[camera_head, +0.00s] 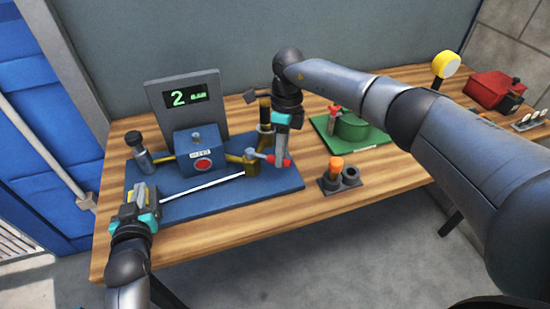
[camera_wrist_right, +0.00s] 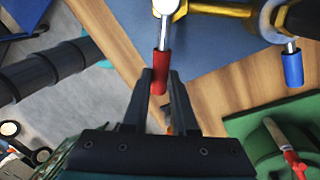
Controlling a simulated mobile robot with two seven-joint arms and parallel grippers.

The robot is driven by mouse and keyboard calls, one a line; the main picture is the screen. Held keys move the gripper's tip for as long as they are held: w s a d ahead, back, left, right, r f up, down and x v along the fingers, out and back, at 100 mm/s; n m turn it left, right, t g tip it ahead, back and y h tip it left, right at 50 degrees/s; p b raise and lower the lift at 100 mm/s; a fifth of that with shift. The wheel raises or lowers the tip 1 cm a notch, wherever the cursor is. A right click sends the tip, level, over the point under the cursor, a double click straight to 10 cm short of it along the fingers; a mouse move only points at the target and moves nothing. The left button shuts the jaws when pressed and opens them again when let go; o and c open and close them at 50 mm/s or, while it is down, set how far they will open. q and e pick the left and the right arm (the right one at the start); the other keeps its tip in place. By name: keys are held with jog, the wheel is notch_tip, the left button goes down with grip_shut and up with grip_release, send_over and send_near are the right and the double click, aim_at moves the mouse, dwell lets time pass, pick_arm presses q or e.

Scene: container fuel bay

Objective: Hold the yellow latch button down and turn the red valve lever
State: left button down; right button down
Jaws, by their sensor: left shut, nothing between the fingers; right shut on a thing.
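The red valve lever (camera_head: 286,161) is on the brass valve at the right end of the blue board. Its red grip (camera_wrist_right: 161,72) shows in the right wrist view between the fingers of my right gripper (camera_wrist_right: 161,78). My right gripper (camera_head: 282,160) is shut on this grip from above. My left gripper (camera_head: 139,204) is shut and empty at the board's left front corner. The yellow latch button (camera_head: 138,191) shows there among dark fingers and a grey block, partly hidden. I cannot tell whether it is pressed.
A blue box (camera_head: 198,151) with a red round spot stands before a grey panel (camera_head: 157,103) reading 2. A white rod (camera_head: 205,188) crosses the blue board (camera_head: 235,197). An orange-topped part (camera_head: 336,165) and a green board (camera_head: 377,137) lie to the right.

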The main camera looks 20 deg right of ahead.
jog(key=shift+w+d+n+h, duration=0.2)
jog(key=shift+w+d+n, duration=0.1)
jog(key=shift+w+n, duration=0.65)
jog(key=shift+w+d+n+h, duration=0.25)
jog(key=shift+w+n, duration=0.25)
jog(key=shift+n, duration=0.75)
jog(key=shift+d, duration=0.1)
jog(key=c, duration=0.7)
grip_release()
notch_tip(320, 180, up, 12)
jog(key=w, duration=0.2)
jog(key=shift+d, duration=0.35)
jog(key=shift+w+f, duration=0.1)
jog(key=shift+c, duration=0.3)
